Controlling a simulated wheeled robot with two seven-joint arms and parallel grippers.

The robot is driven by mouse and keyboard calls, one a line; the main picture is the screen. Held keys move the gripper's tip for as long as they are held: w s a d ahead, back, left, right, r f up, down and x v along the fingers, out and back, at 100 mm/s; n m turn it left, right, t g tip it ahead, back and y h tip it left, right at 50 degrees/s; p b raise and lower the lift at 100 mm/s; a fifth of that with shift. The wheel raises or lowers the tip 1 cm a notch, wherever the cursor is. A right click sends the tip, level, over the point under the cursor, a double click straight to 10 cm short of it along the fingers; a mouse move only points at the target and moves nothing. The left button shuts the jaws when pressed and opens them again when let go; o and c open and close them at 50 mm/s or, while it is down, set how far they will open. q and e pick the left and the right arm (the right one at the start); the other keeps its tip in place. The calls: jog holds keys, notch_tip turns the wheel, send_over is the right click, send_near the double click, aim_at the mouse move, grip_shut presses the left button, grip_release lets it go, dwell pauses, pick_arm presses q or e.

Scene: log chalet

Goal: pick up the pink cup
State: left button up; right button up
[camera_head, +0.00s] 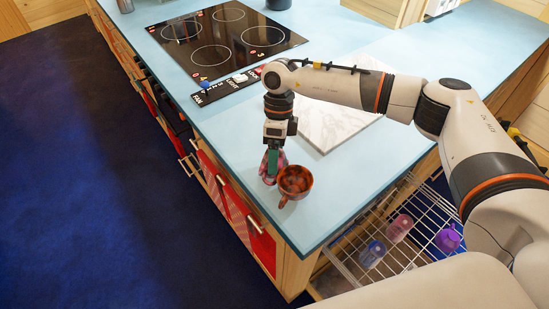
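A pink cup (265,168) stands on the blue counter near its front corner, partly hidden by my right gripper. My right gripper (273,165) points straight down, with its fingers at the cup. The fingers and the cup overlap in the picture, so I cannot tell whether they are closed on it. A reddish-brown cup (295,182) with a handle towards the front stands right beside the pink one. My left gripper is not in view.
The blue counter (350,190) holds a white marble board (335,118) behind the cups and a black cooktop (225,38) farther back. Drawers with handles line the front.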

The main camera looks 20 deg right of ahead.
jog(key=shift+s+f, duration=0.1)
jog(key=shift+f, duration=0.3)
jog(key=shift+c, duration=0.6)
jog(key=c, duration=0.6)
jog(key=shift+c, duration=0.4)
jog(key=shift+r, duration=0.15)
